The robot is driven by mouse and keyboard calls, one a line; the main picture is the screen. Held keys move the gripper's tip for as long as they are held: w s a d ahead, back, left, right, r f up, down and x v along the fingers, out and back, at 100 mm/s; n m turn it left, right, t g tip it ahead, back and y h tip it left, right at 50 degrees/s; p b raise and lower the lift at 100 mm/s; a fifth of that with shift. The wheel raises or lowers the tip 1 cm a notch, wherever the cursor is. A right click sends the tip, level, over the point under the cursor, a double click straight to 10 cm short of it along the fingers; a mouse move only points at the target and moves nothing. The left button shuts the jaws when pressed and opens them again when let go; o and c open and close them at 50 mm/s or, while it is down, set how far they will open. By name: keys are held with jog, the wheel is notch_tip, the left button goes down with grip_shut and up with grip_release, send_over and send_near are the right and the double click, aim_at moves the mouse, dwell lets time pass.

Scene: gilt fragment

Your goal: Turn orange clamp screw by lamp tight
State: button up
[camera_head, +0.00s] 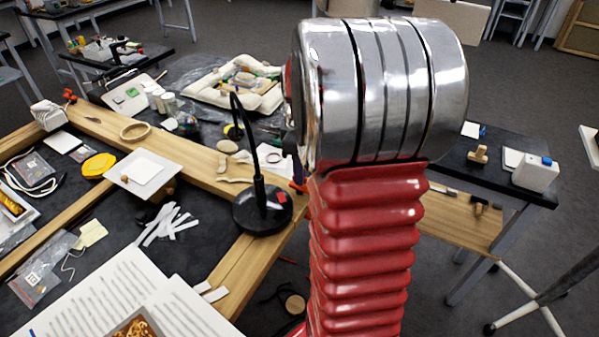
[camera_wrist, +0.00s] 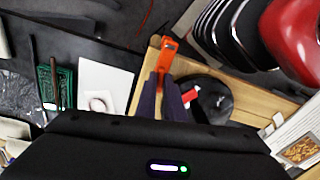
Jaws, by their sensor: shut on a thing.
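The orange clamp (camera_wrist: 167,50) sits on the edge of the wooden beam (camera_wrist: 152,55) in the wrist view, beside the round black lamp base (camera_wrist: 212,100). My gripper (camera_wrist: 160,78) reaches up from the bottom, with its two dark fingers shut on the lower end of the clamp, where its screw would be. The fingers hide that end, so I cannot tell how tight it is. In the head view a bit of orange clamp (camera_head: 298,187) shows to the right of the desk lamp (camera_head: 262,207); my red arm hides my gripper there.
A second orange clamp (camera_head: 69,96) is at the beam's far left end. A white plate (camera_head: 140,172), papers (camera_head: 130,295) and a padded tray (camera_head: 234,82) crowd the table. In the wrist view, a white card (camera_wrist: 104,84) lies left of my fingers.

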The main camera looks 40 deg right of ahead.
jog(key=shift+a, duration=0.15)
grip_shut()
jog(key=shift+m, duration=0.4)
